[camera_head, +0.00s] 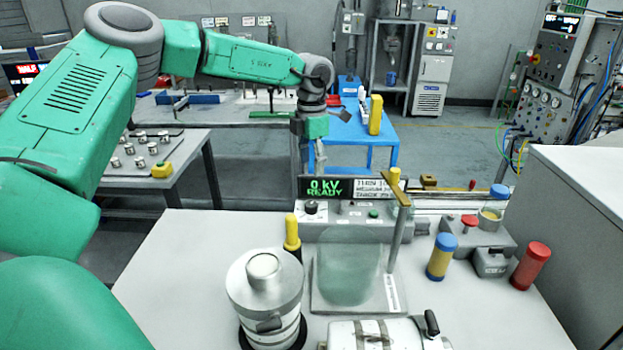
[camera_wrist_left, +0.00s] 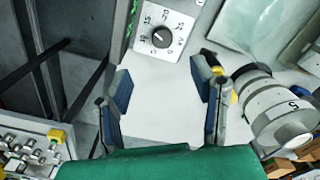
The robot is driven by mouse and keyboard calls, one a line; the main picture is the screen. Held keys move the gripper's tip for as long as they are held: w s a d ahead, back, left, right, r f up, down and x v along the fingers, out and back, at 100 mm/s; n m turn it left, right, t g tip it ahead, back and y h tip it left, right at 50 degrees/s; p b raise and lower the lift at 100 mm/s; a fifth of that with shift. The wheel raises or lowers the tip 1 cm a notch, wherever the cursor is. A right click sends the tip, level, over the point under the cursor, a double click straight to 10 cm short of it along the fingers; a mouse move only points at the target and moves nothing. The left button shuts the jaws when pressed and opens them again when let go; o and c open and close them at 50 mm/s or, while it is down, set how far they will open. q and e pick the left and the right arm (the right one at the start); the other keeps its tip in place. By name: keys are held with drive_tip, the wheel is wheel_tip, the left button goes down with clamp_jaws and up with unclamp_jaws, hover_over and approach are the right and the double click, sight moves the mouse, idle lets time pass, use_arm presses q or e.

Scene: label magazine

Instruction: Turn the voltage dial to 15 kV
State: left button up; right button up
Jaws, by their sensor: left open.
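The voltage dial (camera_head: 311,208) is a small black knob on the left of the grey control box (camera_head: 345,222). In the left wrist view the dial (camera_wrist_left: 161,38) sits on a white numbered scale plate. The display (camera_head: 326,187) above the box reads 0 kV READY. My left gripper (camera_head: 319,158) is above and behind the dial, pointing down. In the left wrist view its blue-padded fingers (camera_wrist_left: 163,85) are wide apart with nothing between them. The dial lies beyond the fingertips, clear of them. My right gripper is not in view.
A yellow-topped post (camera_head: 292,232) and a grey metal canister (camera_head: 265,285) stand in front of the dial. Blue-yellow (camera_head: 441,257) and red (camera_head: 531,266) cylinders are farther right.

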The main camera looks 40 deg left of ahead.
sight(312, 204)
use_arm(q)
wheel_tip(312, 204, down, 13)
drive_tip(key=shift+s+d+r+p, duration=0.1)
drive_tip(key=shift+s+r+p, duration=0.1)
drive_tip(key=shift+p, duration=0.3)
drive_tip(key=c, duration=1.1)
